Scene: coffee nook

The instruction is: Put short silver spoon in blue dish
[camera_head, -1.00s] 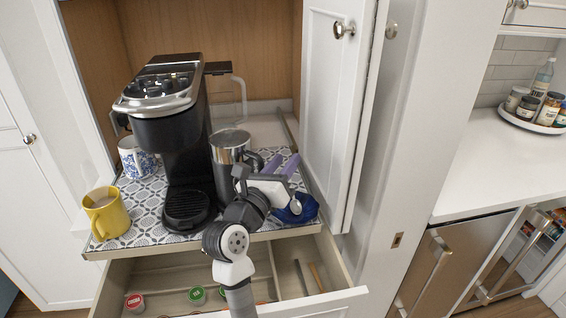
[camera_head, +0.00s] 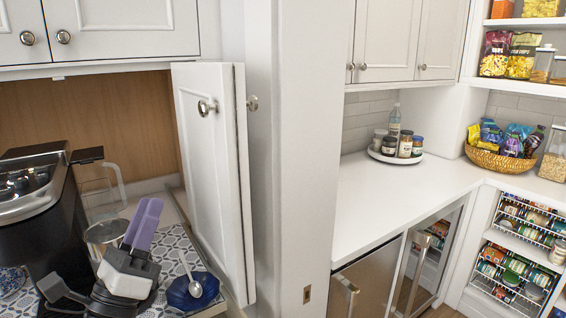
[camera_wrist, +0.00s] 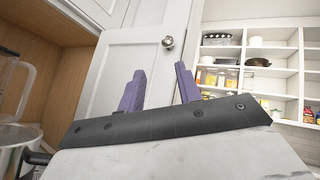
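The blue dish (camera_head: 180,298) sits on the patterned pull-out shelf, right of my arm in the head view. The short silver spoon (camera_head: 194,289) has its bowl over the dish, and its thin handle rises to the upper left past the rim. It looks as if it rests in the dish. My gripper (camera_head: 147,206) points up, above and left of the dish and apart from the spoon. Its two purple fingers also show in the wrist view (camera_wrist: 160,82), spread apart with nothing between them. The dish and spoon are not in the wrist view.
An open cabinet door (camera_head: 212,165) stands close on the right. A white counter (camera_head: 420,205) lies farther right.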

